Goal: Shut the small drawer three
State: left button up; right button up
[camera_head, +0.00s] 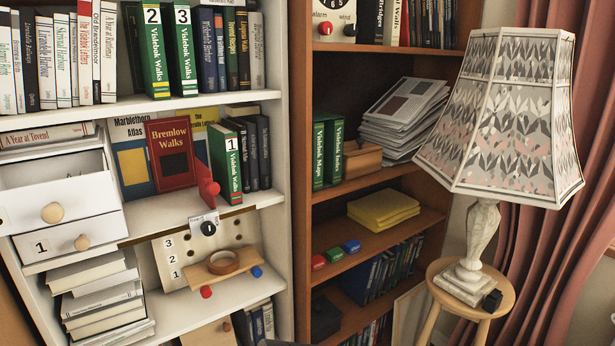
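A small white drawer (85,202) with a round wooden knob (53,213) stands pulled out of the white bookcase at the left edge. I look down into its open top. Its number label is cut off by the picture edge, so I cannot read it. Below it is a white drawer marked 1 (60,243), with its own wooden knob (82,242); it sits further back than the open drawer above. No other drawer front shows clearly. Neither of my grippers is in view.
A book (45,137) lies above the open drawer. A stack of books (98,300) stands below the drawers. A wooden shelf toy (222,268) and a red book (172,152) are to the right. A lamp (505,110) stands on a stool (470,300) at far right.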

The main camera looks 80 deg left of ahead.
aim_at(33, 194)
jog(key=u, duration=0.45)
jog(key=i+u, duration=0.1)
jog(key=u, duration=0.3)
jog(key=l+u, duration=0.1)
jog(key=u, duration=0.75)
jog(key=l+u, duration=0.1)
jog(key=u, duration=0.35)
jog(key=k+u, duration=0.1)
jog(key=u, duration=1.15)
